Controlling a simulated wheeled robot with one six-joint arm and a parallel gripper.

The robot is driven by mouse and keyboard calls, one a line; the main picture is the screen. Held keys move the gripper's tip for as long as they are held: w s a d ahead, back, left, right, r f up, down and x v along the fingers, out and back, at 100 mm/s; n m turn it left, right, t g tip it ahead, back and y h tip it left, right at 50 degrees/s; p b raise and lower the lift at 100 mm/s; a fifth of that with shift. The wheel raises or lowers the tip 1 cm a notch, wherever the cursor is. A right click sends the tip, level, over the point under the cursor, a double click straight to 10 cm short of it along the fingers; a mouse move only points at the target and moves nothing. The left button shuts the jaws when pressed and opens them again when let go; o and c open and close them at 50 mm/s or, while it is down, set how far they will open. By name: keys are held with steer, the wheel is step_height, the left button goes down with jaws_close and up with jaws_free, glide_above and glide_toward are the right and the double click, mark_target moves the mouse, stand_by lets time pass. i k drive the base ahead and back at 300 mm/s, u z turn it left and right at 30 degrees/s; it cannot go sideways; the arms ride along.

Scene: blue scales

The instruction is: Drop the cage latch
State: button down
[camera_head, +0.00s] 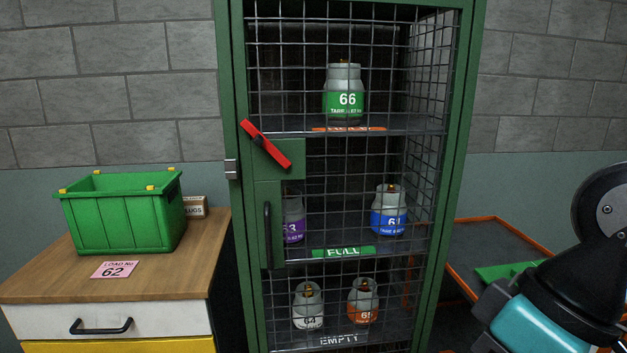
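The cage latch is a red bar (266,144) on the left side of the green mesh cage (233,60). It slants from upper left to lower right across a green plate (291,158) on the door. A small grey metal catch (231,169) sits on the left frame post, below the bar's upper left end and apart from it. The mesh door looks closed, with a dark vertical handle (267,235) below the latch. Part of my arm shows at the lower right, well away from the latch. My gripper's fingers are not in view.
Gas cylinders stand behind the mesh, including a green-labelled one (344,92) and a blue-labelled one (389,212). A green crate (122,215) and pink card (115,269) sit on a wooden-topped cabinet (40,272) at left. An orange-edged dark surface (490,240) lies at right.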

mark_target(260, 138)
steer(key=u, duration=0.5)
steer(key=k, duration=0.65)
steer(key=u, duration=0.9)
steer(key=i, duration=1)
steer(key=z, duration=0.7)
steer(key=i, duration=0.6)
steer(key=z, duration=0.45)
